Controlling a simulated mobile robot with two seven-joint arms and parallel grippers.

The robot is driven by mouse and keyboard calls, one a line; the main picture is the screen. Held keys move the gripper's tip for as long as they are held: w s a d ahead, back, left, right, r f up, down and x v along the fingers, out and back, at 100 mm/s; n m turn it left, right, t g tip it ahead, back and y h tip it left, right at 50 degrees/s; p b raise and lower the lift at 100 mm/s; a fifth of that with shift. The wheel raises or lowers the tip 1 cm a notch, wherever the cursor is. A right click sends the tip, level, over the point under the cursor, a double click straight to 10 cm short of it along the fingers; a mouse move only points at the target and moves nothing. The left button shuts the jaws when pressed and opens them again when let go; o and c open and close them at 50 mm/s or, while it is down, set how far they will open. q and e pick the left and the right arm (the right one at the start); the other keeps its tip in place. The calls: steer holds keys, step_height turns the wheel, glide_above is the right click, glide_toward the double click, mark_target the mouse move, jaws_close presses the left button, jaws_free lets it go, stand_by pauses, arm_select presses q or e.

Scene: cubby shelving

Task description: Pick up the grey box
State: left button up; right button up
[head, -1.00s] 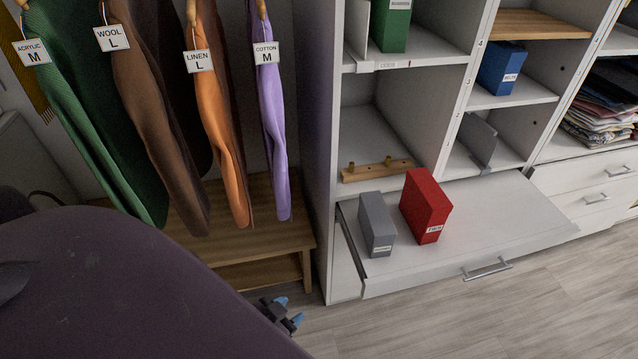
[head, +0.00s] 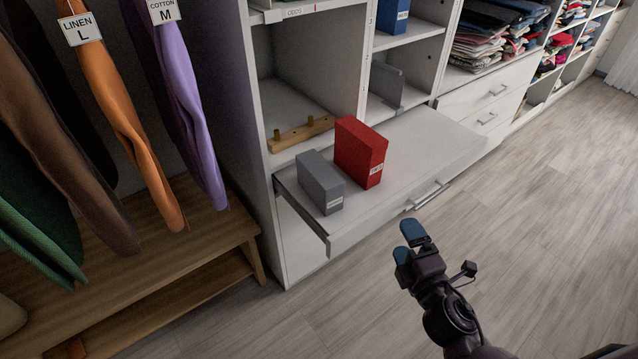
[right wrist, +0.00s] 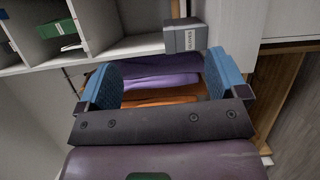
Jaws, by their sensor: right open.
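The grey box (head: 320,183) stands upright on the pulled-out white drawer shelf (head: 423,150), near its left end, with a small label low on its front. A red box (head: 361,152) stands close to its right. My right gripper (head: 409,246) has blue fingertips and is in front of and below the shelf, to the right of the grey box and apart from it. In the right wrist view the right gripper (right wrist: 165,78) is open with nothing held between its fingers; a grey labelled box (right wrist: 185,38) shows beyond them. My left gripper is not in view.
A wooden peg rail (head: 301,134) lies in the cubby behind the boxes. Hanging garments (head: 190,110) and a wooden bench (head: 190,270) are at the left. A drawer handle (head: 428,194) sticks out in front. The floor at the right is clear.

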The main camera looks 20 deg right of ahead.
steer(key=w+a+f+n+y+b, duration=0.1)
steer(key=w+a+n+y+b, duration=0.2)
steer(key=w+n, duration=0.35)
steer(key=n+y+b, duration=0.2)
steer(key=n+b, duration=0.2)
steer(key=n, duration=1)
glide_toward(336, 199)
steer(key=w, duration=0.2)
steer(key=x, duration=0.5)
steer(key=shift+s+r, duration=0.1)
steer(key=shift+r, duration=0.15)
steer(key=shift+w+a, duration=0.25)
steer(key=shift+w, duration=0.4)
steer(key=x, duration=0.1)
steer(key=b+x, duration=0.1)
steer(key=x, duration=0.1)
steer(key=shift+w+a+f, duration=0.2)
steer(key=shift+a, duration=0.1)
steer(key=shift+w+a+r, duration=0.1)
steer(key=shift+w+a, duration=0.05)
steer(key=shift+w, duration=0.5)
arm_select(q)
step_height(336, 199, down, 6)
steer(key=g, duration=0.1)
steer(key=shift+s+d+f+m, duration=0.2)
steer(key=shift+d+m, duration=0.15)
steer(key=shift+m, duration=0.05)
arm_select(e)
steer(key=shift+r, duration=0.1)
steer(key=c, duration=1.1)
